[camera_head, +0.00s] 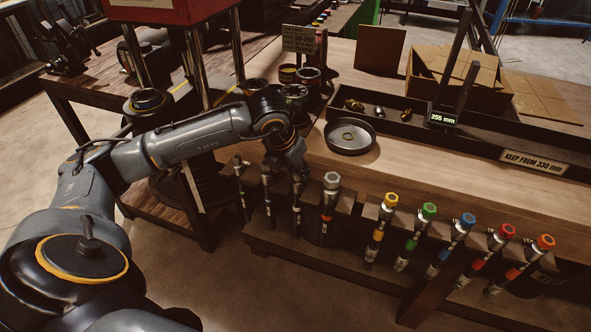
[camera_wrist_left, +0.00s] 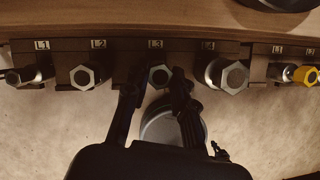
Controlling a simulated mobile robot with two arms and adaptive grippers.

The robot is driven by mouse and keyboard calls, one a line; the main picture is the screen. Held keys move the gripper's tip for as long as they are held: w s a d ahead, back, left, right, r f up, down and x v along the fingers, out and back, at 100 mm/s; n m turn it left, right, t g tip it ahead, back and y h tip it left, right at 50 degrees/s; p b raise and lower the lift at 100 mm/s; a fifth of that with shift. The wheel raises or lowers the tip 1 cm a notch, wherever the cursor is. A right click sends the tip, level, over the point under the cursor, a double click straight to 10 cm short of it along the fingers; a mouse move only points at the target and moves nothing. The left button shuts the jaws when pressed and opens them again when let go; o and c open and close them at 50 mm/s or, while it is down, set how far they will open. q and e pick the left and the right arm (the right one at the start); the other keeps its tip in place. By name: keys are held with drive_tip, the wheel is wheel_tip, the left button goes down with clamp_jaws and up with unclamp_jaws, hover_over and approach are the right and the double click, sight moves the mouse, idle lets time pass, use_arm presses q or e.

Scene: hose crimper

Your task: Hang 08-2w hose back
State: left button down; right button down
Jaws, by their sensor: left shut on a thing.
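My left gripper (camera_head: 297,172) reaches down to the front edge of the bench. In the left wrist view its two fingers (camera_wrist_left: 155,92) are shut on a dark hose (camera_wrist_left: 159,76) with a hex end fitting. This hose is at the slot labelled L3 on the rack (camera_wrist_left: 120,62), upright; I cannot tell if it is fully seated. In the head view its lower part (camera_head: 297,212) hangs below the gripper. The print on it is too small to read, so I cannot confirm it is 08-2w. My right gripper is not in view.
Neighbouring hoses hang at L1 (camera_wrist_left: 28,75), L2 (camera_wrist_left: 84,77) and L4 (camera_wrist_left: 233,77). Several colour-banded hoses, such as the yellow one (camera_head: 379,232), hang to the right. A round metal dish (camera_head: 350,137) and a long dark tray (camera_head: 480,148) lie on the bench.

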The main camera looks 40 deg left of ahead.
use_arm(q)
drive_tip(key=c, duration=1)
unclamp_jaws()
drive_tip(key=shift+c, duration=0.2)
drive_tip(key=shift+r, duration=0.1)
drive_tip(key=v, duration=1.2)
